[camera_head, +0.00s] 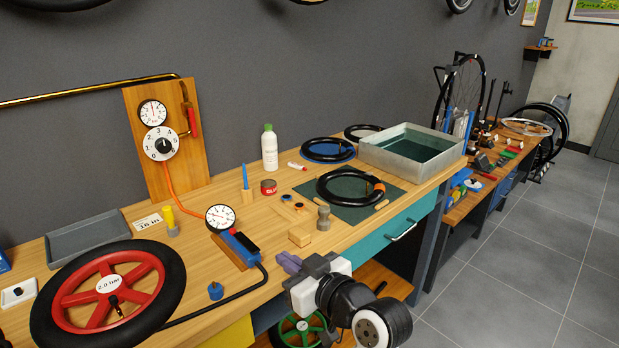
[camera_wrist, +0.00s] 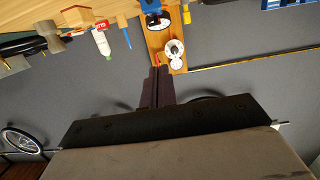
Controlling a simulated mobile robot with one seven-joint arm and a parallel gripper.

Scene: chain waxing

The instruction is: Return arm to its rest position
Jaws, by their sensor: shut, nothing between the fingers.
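My gripper (camera_head: 287,262) is at the front edge of the workbench in the head view, with its purple fingers pointing left. It is shut and empty. In the wrist view, the shut fingers (camera_wrist: 158,73) stick up at the middle of the picture against the grey wall, below the wooden gauge board (camera_wrist: 165,42). The picture there looks upside down. The fingers appear apart from the bench things. How far they are from the bench edge I cannot tell.
A wooden block (camera_head: 300,236) and a grey-brown peg (camera_head: 323,218) stand near the bench edge by my gripper. A blue pump gauge (camera_head: 240,248) and a red wheel (camera_head: 140,287) lie to the left. The teal drawer (camera_head: 405,232) is at the right. Grey floor (camera_head: 520,290) is clear at the right.

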